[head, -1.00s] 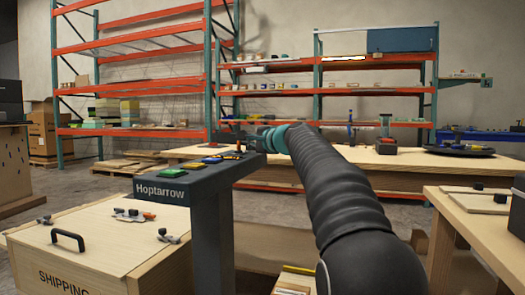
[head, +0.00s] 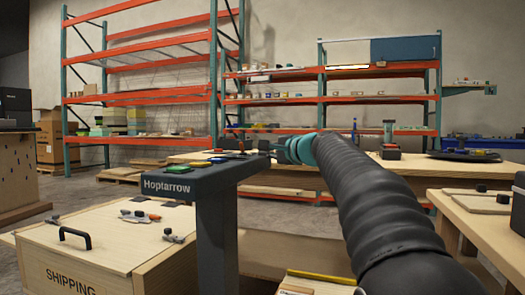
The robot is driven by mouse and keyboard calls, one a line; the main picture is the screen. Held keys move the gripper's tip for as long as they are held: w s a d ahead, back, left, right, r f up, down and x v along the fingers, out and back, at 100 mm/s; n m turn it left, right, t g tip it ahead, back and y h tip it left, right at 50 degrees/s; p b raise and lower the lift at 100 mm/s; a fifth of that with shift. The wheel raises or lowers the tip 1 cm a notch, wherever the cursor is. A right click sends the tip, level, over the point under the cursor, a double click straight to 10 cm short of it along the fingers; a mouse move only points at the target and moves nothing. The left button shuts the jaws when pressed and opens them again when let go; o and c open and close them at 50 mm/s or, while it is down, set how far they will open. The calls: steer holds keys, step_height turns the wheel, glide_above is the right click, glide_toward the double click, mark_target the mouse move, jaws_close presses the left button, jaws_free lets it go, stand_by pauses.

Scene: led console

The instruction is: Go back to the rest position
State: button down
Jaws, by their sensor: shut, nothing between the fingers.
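The dark grey console marked Hoptarrow (head: 167,186) stands on a post at the centre left. On its top are several coloured pads, among them a green one (head: 179,169) and, farther back, a blue one (head: 219,160). My gripper (head: 266,147) is at the end of my dark ribbed arm, past the teal wrist ring, to the right of and a little above the console's far end. It is shut and looks empty. Its fingers are small and dark in this view. I cannot see it touching the console.
A wooden shipping crate (head: 100,240) with a black handle stands at the lower left. A long workbench (head: 400,166) runs behind the arm. A wooden table (head: 487,222) stands at the right. Orange and teal racks (head: 150,98) line the back wall.

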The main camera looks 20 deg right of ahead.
steer(key=shift+s+d+f, duration=0.25)
steer(key=shift+s+d, duration=0.1)
steer(key=shift+s, duration=0.35)
steer(key=shift+d, duration=0.1)
